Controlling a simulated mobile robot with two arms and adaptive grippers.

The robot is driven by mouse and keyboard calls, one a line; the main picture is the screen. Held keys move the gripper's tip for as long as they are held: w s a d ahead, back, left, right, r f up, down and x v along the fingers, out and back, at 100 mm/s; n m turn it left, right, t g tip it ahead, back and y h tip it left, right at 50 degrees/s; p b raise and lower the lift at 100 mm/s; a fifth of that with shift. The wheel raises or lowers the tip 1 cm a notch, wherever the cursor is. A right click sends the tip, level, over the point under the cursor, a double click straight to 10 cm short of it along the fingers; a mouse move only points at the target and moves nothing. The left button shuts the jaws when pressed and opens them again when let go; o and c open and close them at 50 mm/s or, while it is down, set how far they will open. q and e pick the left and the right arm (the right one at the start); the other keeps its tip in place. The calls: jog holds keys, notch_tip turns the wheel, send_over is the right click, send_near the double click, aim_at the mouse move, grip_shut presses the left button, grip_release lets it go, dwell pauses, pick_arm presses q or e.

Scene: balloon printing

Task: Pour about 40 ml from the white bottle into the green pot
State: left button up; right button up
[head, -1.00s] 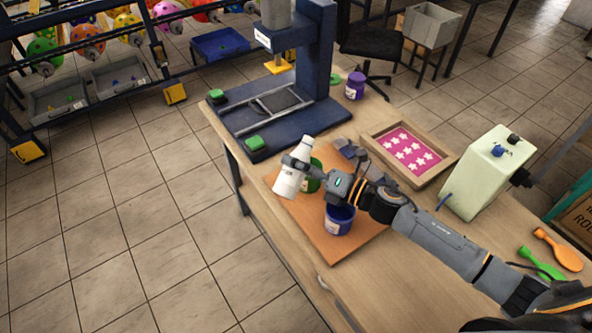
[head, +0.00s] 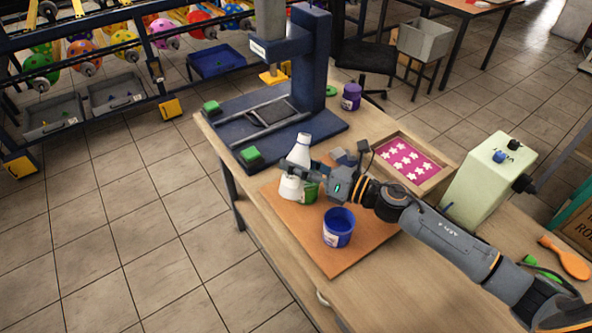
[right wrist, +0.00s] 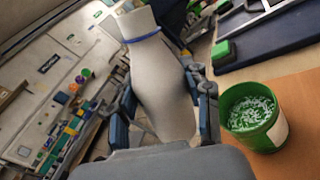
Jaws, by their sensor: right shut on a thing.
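The white bottle (head: 303,151) is in my right gripper (head: 292,171), which is shut around its middle. The bottle stands nearly upright with a slight tilt, its neck up. The right wrist view shows the bottle (right wrist: 160,85), with a blue ring at its neck, between the two fingers. The green pot (head: 311,193) is on the orange-brown board, partly hidden behind the bottle and gripper. In the right wrist view the open green pot (right wrist: 277,130) is right of the bottle, apart from it, with speckled pale green content. My left gripper is not in view.
An open blue pot (head: 338,230) stands on the board (head: 345,260) in front of the green pot. A blue press (head: 320,60) is behind, a framed pink screen (head: 408,163) and pale green machine (head: 488,175) to the right. A purple jar (head: 351,97) stands at the back.

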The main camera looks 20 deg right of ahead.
aim_at(305, 151)
jog(key=shift+w+d+n+b, duration=0.35)
jog(key=shift+n+b, duration=0.05)
jog(key=shift+n, duration=0.4)
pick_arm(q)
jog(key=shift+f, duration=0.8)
pick_arm(e)
jog(key=shift+r, duration=0.1)
jog(key=n+b, duration=0.1)
jog(key=w+d+n+b, duration=0.1)
jog(key=shift+r+n, duration=0.25)
jog(key=shift+n, duration=0.05)
jog(key=shift+w+d+r+n+b, duration=0.25)
jog(key=shift+w+r+n+b, duration=0.1)
jog(key=shift+n, duration=0.35)
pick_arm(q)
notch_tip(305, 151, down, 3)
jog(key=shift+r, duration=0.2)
pick_arm(e)
jog(key=shift+s+r, duration=0.1)
